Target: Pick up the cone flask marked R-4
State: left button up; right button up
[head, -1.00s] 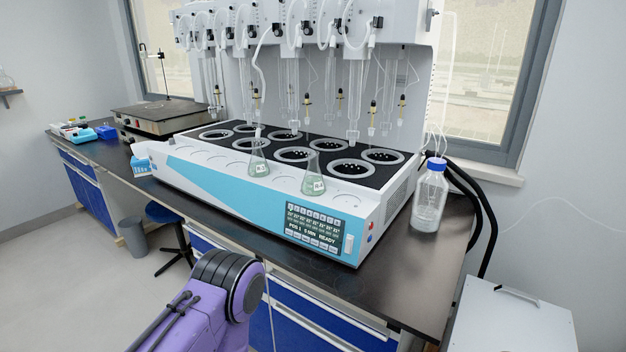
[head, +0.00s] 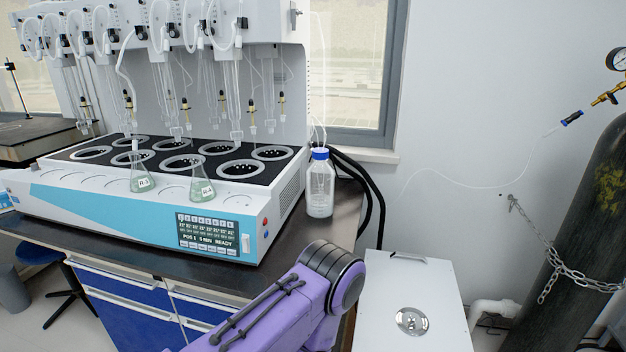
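Two clear cone flasks with pale green liquid and white labels stand upright along the front of the white and blue distiller (head: 75,200). The left flask (head: 142,183) has a thin tube above its neck. The right flask (head: 202,189) stands nearer the control screen. The label marks are too small to read surely, so I cannot tell which is R-4. A purple arm link of mine with a dark joint shows at the bottom middle, in front of the bench. Neither of my grippers is in view.
A clear bottle with a blue cap (head: 320,190) stands right of the distiller on the dark bench (head: 345,215). Black hoses run behind it. A white cabinet (head: 415,295) stands on the floor at right, beside a chained gas cylinder (head: 585,240).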

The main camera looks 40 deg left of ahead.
aim_at(201, 189)
jog(key=z, duration=1.2)
jog(key=k, duration=1.25)
jog(key=u, duration=1.75)
